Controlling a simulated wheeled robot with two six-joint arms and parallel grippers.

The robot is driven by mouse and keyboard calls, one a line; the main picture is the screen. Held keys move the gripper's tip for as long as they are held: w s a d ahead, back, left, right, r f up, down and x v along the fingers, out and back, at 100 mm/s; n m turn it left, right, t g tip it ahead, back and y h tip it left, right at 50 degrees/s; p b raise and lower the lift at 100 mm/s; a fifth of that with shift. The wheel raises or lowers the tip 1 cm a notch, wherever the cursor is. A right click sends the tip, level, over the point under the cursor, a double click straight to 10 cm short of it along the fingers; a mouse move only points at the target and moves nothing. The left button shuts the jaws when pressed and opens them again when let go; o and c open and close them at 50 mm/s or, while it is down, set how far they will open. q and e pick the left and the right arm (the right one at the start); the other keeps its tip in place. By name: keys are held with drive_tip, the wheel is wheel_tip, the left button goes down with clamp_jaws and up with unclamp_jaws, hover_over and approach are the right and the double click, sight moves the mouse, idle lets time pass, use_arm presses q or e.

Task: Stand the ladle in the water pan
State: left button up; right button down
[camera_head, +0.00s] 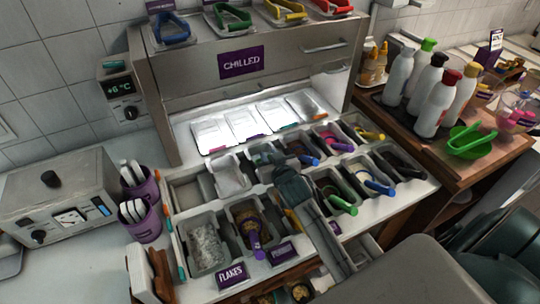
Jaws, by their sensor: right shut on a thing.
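My right gripper (288,180) reaches in from the lower right over the middle of the topping pans. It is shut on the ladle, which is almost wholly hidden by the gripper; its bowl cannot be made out. A plain grey pan (186,194) at the back left of the counter shows no topping; it may be the water pan, but I cannot tell whether it holds water. The gripper is to the right of this pan and apart from it. My left gripper is not in view.
Pans of toppings with coloured scoops surround the gripper, including a flakes pan (205,244). Purple cups (144,222) with white utensils stand at the left. A chilled cabinet (255,65) rises behind. Several bottles (428,85) and a green bowl (470,142) stand at the right.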

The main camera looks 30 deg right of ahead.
drive_tip(key=shift+f, duration=0.2)
drive_tip(key=shift+p, duration=0.3)
idle(0.4)
drive_tip(key=c, duration=0.7)
unclamp_jaws()
wheel_tip(320, 180, up, 8)
drive_tip(key=p, duration=0.7)
drive_tip(key=shift+p, duration=0.4)
idle(0.5)
